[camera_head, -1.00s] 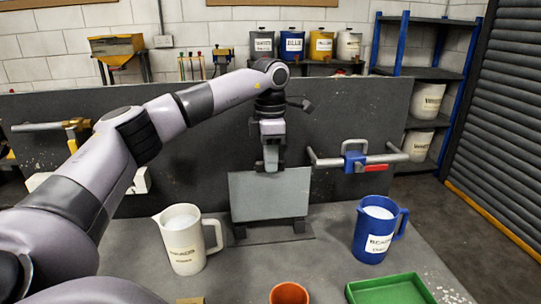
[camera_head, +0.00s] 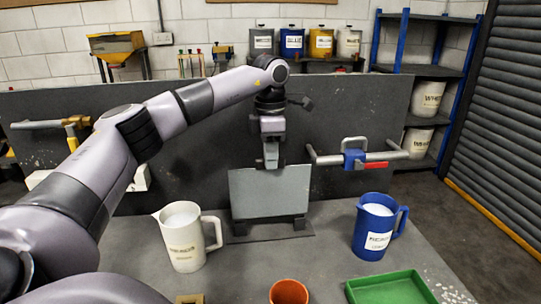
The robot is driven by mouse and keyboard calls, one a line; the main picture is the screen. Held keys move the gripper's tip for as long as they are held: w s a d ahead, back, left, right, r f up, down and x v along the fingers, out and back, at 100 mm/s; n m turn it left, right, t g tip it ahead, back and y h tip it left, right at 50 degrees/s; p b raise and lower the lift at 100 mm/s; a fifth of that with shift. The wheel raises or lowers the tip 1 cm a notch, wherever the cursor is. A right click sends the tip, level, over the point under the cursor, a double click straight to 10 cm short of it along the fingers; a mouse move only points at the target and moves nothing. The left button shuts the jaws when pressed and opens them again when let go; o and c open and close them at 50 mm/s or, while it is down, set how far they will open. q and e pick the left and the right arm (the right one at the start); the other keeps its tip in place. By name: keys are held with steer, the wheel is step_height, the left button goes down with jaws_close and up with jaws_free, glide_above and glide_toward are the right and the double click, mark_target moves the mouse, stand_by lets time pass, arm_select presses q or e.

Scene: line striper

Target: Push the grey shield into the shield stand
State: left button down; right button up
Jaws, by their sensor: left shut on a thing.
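The grey shield (camera_head: 270,194) is a flat rectangular plate standing nearly upright at the middle of the bench. Its lower edge is at the dark shield stand (camera_head: 268,231), between or against the stand's two short posts; I cannot tell how deep it sits. My left gripper (camera_head: 271,160) points down at the shield's top edge and is shut on it. The fingertips partly cover the middle of that edge. My right gripper is not in view.
A white jug (camera_head: 183,238) stands left of the stand and a blue jug (camera_head: 374,228) stands right. An orange cup (camera_head: 289,292) and a green tray (camera_head: 391,289) are at the front. A dark panel (camera_head: 190,165) rises behind, carrying a pipe with a blue valve (camera_head: 354,158).

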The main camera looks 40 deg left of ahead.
mark_target(271, 175)
arm_select(q)
steer(key=shift+f+b, duration=0.55)
steer(key=shift+f, duration=2.1)
stand_by(1.2)
steer(key=c, duration=0.7)
jaws_free()
steer(key=shift+r+p, duration=0.6)
steer(key=shift+r, duration=2.9)
steer(key=shift+s, duration=0.15)
